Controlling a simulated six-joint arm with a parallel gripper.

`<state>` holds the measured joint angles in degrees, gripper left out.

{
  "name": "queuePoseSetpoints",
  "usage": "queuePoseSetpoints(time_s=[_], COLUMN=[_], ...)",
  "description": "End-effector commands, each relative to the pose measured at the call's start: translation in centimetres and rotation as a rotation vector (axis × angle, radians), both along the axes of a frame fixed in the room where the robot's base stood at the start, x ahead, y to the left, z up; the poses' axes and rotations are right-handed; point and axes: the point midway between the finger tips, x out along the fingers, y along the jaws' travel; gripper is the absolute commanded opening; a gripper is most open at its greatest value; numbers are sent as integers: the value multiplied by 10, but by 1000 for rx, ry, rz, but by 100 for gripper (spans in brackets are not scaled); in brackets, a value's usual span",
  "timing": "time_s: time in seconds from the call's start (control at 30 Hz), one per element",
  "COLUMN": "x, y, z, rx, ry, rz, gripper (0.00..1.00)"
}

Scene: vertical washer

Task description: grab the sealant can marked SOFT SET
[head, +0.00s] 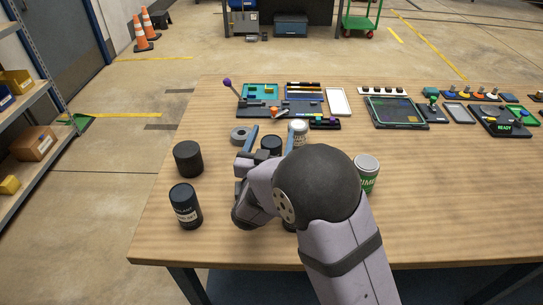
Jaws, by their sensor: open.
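A dark can (186,207) stands upright at the table's front left. Its pale label shows letters ending in "LANT", and I cannot read SOFT SET on it. My gripper (270,134) is open near the middle of the table, with its blue fingers pointing away. A dark cylinder (271,144) shows between the fingers; whether they touch it I cannot tell. A pale can (300,127) stands just right of the fingers, its label too small to read. My arm hides part of the table.
A plain black cylinder (188,158) stands behind the front-left can. A grey ring (240,135) lies left of my gripper. A green-labelled can (367,173) stands right of my arm. Trays and panels line the table's back (430,230), whose front right is clear.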

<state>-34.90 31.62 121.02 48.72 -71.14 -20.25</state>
Motion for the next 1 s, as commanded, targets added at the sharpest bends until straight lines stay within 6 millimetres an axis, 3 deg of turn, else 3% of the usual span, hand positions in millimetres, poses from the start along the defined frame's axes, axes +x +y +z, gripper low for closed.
queuePoseSetpoints(time_s=[0.13, 0.33, 0.67, 0.9, 1.0], x=[1, 25, 30, 30, 30], y=[0, -5, -5, -5, -5], z=[-23, -19, -19, -19, -17], rx=[-1, 1, 1, 1, 2], ry=[3, 1, -1, 0, -4], rz=[0, -3, 0, 0, 0], gripper=[68, 68, 68, 13, 10])
